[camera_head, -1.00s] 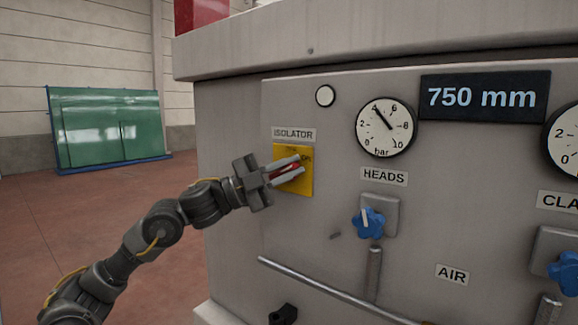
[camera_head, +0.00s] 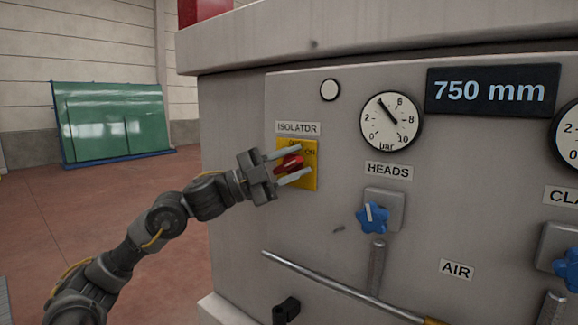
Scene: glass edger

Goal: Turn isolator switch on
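The isolator switch is a red handle (camera_head: 289,164) on a yellow plate (camera_head: 309,180), under a label reading ISOLATOR (camera_head: 297,128) on the grey machine panel. "ON" lettering shows at the plate's upper right. My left gripper (camera_head: 296,162) is at the plate with its fingers spread apart, one above and one below the red handle. Gaps show between the fingers and the handle. The handle looks tilted slightly, its right end higher; its exact setting is hard to read. My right gripper is not in view.
Right of the switch are a pressure gauge (camera_head: 391,121), a blue HEADS knob (camera_head: 373,217) and a display reading 750 mm (camera_head: 492,90). A metal rail (camera_head: 330,287) runs below. A green glass rack (camera_head: 115,124) stands far left. The floor between is clear.

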